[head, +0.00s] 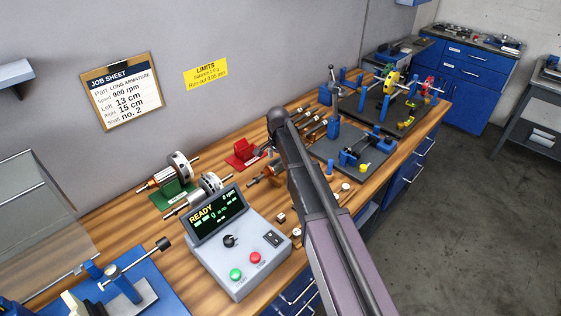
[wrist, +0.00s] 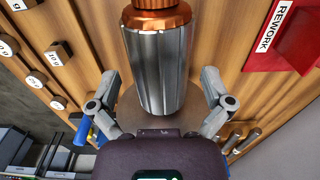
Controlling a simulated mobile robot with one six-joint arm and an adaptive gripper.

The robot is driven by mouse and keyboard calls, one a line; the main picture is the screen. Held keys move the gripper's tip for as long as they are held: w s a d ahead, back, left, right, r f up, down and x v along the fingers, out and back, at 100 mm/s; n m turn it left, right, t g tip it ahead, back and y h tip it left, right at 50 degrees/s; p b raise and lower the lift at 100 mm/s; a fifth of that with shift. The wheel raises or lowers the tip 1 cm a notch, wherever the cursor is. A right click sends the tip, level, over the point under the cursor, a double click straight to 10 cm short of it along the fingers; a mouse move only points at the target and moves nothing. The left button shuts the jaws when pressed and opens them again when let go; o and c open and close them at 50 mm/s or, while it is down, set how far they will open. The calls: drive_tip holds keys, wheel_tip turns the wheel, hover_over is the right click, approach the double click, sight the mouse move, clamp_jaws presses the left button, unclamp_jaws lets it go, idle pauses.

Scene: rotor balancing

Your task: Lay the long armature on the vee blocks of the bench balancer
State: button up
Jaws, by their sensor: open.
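An armature with a ribbed silver core (wrist: 158,65) and a copper-coloured end (wrist: 155,18) lies between the fingers of my gripper (wrist: 159,88) in the wrist view. The gripper is open, with a finger on each side and visible gaps to the core. The armature's near end is hidden by the gripper body. In the head view my arm hides the gripper; part of a shafted piece (head: 262,175) shows beside it. A blue-based device with posts (head: 125,287) stands at lower left. I cannot tell whether this is the bench balancer; no vee blocks are clear on it.
A control box (head: 240,262) reading READY stands at the bench front. Two rotors (head: 176,167) (head: 207,188) lie left of my arm. A red REWORK holder (wrist: 290,40) is close by at right in the wrist view. Small numbered blocks (wrist: 58,53) stand at left. Dark fixture plates (head: 345,147) lie farther right.

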drive_tip(key=shift+f+b, duration=0.55)
drive_tip(key=shift+f, duration=0.3)
drive_tip(key=shift+c, duration=0.2)
drive_tip(key=c, duration=1)
drive_tip(key=shift+c, duration=0.8)
drive_tip(key=shift+r+p, duration=3)
drive_tip(key=shift+p, duration=0.05)
